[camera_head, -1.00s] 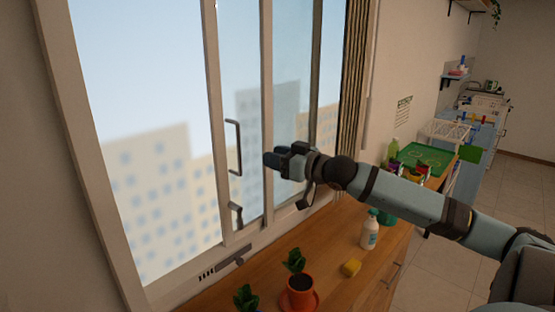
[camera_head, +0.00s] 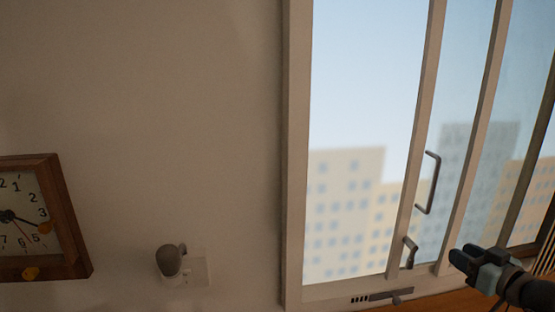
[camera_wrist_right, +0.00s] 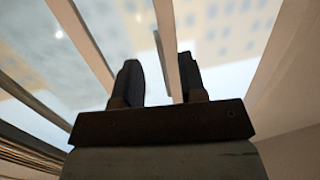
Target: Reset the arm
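My right gripper (camera_head: 470,262) is at the lower right of the head view, in front of the window, with its arm coming in from the right edge. My left gripper is not in view.
A wooden wall clock (camera_head: 75,240) hangs at the left. A grey rounded object (camera_head: 170,260) sits at a wall socket (camera_head: 200,268). A dark latch strip (camera_head: 390,294) lies along the window's bottom frame. A wooden counter (camera_head: 440,302) shows at the bottom edge. The wall between is bare.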

